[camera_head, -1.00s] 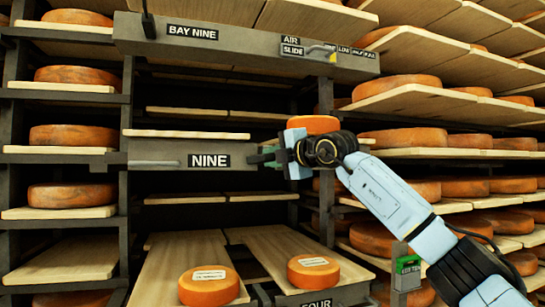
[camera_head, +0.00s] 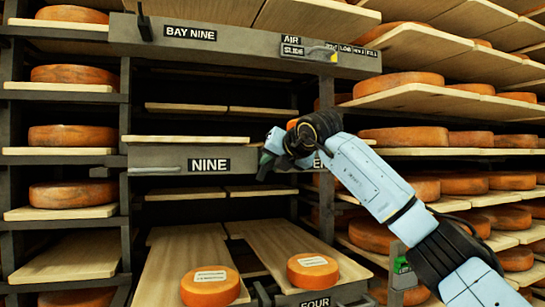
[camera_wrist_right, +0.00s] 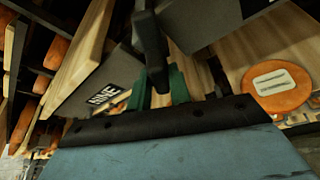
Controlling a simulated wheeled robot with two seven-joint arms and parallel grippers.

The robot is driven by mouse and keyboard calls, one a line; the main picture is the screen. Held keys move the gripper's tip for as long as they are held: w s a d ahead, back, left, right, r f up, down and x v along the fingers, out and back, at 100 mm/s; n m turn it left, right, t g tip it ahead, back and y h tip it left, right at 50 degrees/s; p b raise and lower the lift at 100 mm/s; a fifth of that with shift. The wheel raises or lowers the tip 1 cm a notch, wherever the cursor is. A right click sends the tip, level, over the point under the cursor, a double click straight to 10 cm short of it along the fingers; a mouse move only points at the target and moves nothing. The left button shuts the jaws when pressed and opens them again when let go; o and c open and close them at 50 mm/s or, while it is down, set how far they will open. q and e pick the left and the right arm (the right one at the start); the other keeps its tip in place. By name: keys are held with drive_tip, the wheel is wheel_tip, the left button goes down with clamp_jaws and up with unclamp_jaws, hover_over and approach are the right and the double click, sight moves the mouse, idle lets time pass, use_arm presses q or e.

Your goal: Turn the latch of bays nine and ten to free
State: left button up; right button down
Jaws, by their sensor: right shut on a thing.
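My right gripper (camera_head: 264,166) is at the front of the grey beam of bay nine, just right of the NINE label (camera_head: 208,165). In the right wrist view its green fingers (camera_wrist_right: 160,85) are shut on a dark latch handle (camera_wrist_right: 150,48), a bar that comes down between them. In the head view the latch is mostly hidden by the gripper and wrist. The NINE label also shows tilted in the wrist view (camera_wrist_right: 104,94). Another label (camera_head: 322,161) is partly covered by my arm, so I cannot read it fully. My left gripper is not in view.
A grey overhead beam (camera_head: 240,45) carries the BAY NINE label and an AIR SLIDE panel with a small yellow-tipped lever (camera_head: 330,47). Below, two cheese wheels (camera_head: 210,286) (camera_head: 313,270) sit on boards. Racks of cheese stand on both sides.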

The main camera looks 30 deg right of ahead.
drive_tip(key=n+g+h+p, duration=0.1)
drive_tip(key=n+h, duration=0.1)
drive_tip(key=n, duration=0.1)
drive_tip(key=shift+n, duration=0.3)
idle(0.5)
drive_tip(key=c, duration=1.4)
unclamp_jaws()
drive_tip(key=shift+o, duration=0.2)
drive_tip(key=shift+s, duration=0.1)
drive_tip(key=b+v, duration=0.3)
drive_tip(key=v, duration=1)
drive_tip(key=shift+a+b, duration=0.2)
drive_tip(key=shift+b, duration=0.15)
